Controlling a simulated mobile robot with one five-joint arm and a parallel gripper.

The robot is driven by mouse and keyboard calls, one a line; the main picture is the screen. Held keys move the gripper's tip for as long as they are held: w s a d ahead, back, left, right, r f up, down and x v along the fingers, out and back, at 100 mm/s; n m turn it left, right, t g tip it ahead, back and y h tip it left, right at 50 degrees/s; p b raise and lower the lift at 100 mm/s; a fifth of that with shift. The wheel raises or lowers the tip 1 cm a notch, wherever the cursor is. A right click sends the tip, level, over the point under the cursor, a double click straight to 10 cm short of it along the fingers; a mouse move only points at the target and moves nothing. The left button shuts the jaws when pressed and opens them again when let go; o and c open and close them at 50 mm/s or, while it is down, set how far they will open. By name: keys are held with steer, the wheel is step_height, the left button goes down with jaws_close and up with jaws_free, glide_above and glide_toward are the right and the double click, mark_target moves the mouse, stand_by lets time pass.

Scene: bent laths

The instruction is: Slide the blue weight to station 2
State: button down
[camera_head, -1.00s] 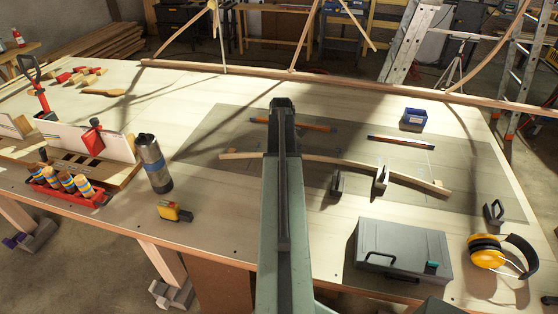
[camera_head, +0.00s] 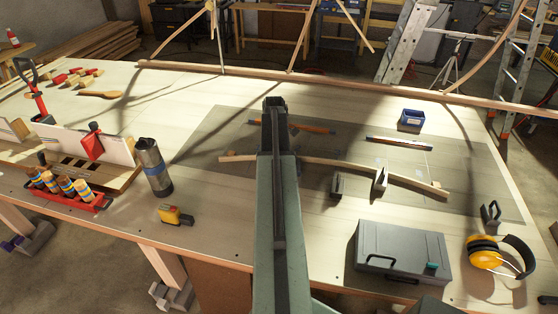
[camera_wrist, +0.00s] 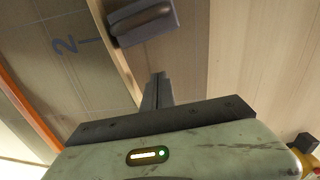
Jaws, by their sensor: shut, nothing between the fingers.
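The curved wooden lath (camera_head: 320,162) lies across the grey drawing mat, partly behind my arm. Dark block-shaped weights (camera_head: 337,185) and (camera_head: 381,181) stand at its near side, right of my arm. In the wrist view one dark weight (camera_wrist: 143,22) sits beside the lath (camera_wrist: 117,52). I cannot tell which weight is the blue one. A station mark "2" (camera_wrist: 64,45) is printed on the mat, across the lath from that weight. My gripper (camera_wrist: 158,78) is shut and empty, its tips near the lath and below the weight in that view. My arm hides it in the head view.
Another dark weight (camera_head: 491,212) stands apart at right. A grey case (camera_head: 401,252), yellow ear defenders (camera_head: 484,252), a steel flask (camera_head: 152,165) and a yellow tape measure (camera_head: 176,215) stand along the near side.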

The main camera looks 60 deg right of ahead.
step_height(320, 180, up, 9)
steer(key=p, duration=0.7)
glide_toward(299, 166)
steer(key=s+d, duration=0.2)
steer(key=s, duration=0.4)
steer(key=shift+m, duration=0.4)
step_height(299, 166, down, 10)
steer(key=b, duration=1.1)
steer(key=shift+a, duration=0.15)
steer(key=w, duration=0.2)
steer(key=w+a, duration=0.1)
steer(key=shift+w+r+p, duration=0.25)
steer(key=shift+p, duration=0.05)
steer(key=shift+w+a, duration=0.1)
steer(key=shift+w, duration=0.05)
steer(key=shift+w+a, duration=0.2)
steer(key=shift+w, duration=0.4)
steer(key=shift+w+a, duration=0.15)
steer(key=shift+w, duration=0.4)
steer(key=shift+s, duration=0.2)
